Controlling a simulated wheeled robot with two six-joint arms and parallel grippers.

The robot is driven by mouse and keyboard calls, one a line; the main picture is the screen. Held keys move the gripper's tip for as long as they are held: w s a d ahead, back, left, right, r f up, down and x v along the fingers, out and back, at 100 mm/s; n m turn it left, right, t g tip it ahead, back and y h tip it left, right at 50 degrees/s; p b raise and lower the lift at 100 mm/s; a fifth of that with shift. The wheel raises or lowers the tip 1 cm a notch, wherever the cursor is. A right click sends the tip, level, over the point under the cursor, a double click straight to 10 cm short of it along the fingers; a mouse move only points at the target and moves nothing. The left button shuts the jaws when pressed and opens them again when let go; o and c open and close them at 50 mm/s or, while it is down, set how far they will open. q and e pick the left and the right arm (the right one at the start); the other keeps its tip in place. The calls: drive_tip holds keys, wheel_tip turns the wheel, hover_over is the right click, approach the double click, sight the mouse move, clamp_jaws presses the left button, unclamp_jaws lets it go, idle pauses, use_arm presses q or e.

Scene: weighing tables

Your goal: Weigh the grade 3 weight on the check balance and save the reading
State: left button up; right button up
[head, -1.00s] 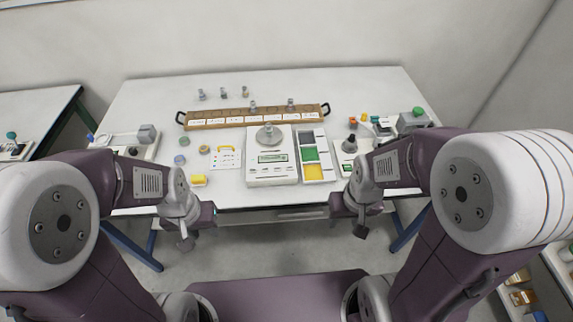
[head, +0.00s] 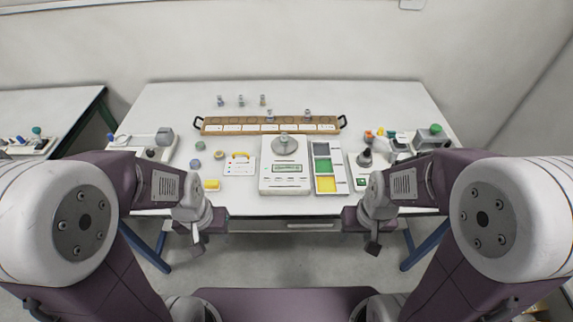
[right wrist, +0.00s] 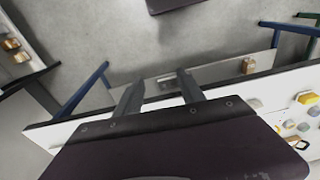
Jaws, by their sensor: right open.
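The white balance (head: 284,181) stands at the front middle of the table in the head view. A small grey knobbed weight (head: 284,138) appears to stand on its round pan; its display is too small to read. A wooden rack (head: 240,127) with white labels lies behind the balance, with two metal weights (head: 269,115) (head: 307,115) at it. Which one is grade 3 cannot be read. My left gripper (head: 197,247) hangs before the table's front edge, its jaws unclear. My right gripper (head: 373,246) hangs there too, open and empty in the right wrist view (right wrist: 160,82).
Three small weights (head: 241,100) stand behind the rack. A tray (head: 345,187) with green and yellow sections adjoins the balance. Other devices stand at the table's left (head: 165,136) and right (head: 432,137). The table's back strip (head: 340,95) is mostly clear.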

clamp_jaws()
idle(1.5)
